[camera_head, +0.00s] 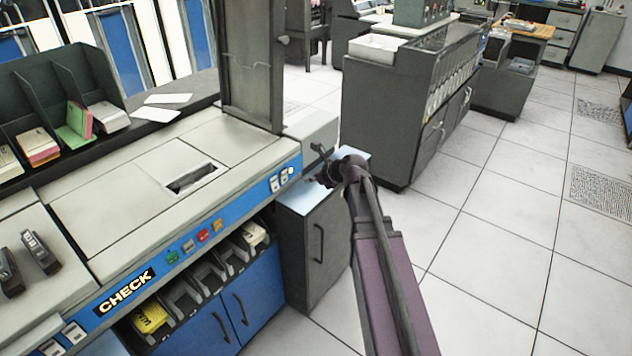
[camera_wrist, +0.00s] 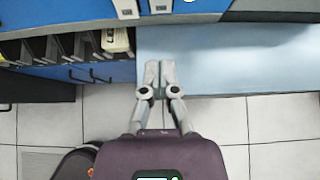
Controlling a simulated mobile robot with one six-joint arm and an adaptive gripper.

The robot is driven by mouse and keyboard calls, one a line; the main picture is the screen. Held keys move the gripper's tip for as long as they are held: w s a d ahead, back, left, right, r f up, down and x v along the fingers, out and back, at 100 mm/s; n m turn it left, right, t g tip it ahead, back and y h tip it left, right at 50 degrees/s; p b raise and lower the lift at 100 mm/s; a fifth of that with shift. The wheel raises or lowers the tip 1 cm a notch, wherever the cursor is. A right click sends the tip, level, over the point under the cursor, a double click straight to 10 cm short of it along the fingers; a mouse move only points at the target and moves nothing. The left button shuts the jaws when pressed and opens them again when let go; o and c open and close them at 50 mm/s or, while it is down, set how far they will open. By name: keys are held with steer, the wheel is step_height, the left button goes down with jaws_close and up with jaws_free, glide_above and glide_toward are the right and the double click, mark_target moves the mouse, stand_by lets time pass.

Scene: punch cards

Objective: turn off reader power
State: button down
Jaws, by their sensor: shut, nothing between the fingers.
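The reader is a long grey machine with a blue front strip (camera_head: 140,268). Two white rocker switches (camera_head: 281,180) sit at the strip's right end. They also show at the top edge of the wrist view (camera_wrist: 127,9), partly cut off, with labels too small to read. Another white switch pair (camera_head: 63,341) is at the strip's lower left. I cannot tell which switch is the reader power. My gripper (camera_head: 318,162) is just right of the right-end switches, apart from them. In the wrist view my gripper (camera_wrist: 160,66) is shut and empty, over a pale blue cabinet top.
The light-blue-topped cabinet (camera_head: 318,240) stands at the reader's right end, below my gripper. Coloured buttons (camera_head: 188,246) and card bins (camera_head: 207,277) line the reader's front. A grey machine (camera_head: 400,110) stands behind right. The tiled floor at right is clear.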

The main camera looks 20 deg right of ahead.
mark_target(285, 177)
steer(key=b+x, duration=0.3)
steer(key=x, duration=0.2)
steer(key=shift+w+a+f, duration=0.15)
steer(key=shift+w+f, duration=0.1)
steer(key=shift+f, duration=0.1)
steer(key=shift+w+a+r+p, duration=0.2)
steer(key=shift+w+a, duration=0.1)
steer(key=shift+w, duration=0.15)
steer(key=shift+w+a+r+p, duration=0.2)
steer(key=shift+w+a, duration=0.1)
steer(key=shift+w, duration=0.15)
steer(key=shift+w+a, duration=0.55)
steer(key=shift+w, duration=0.1)
steer(key=shift+d+r, duration=0.1)
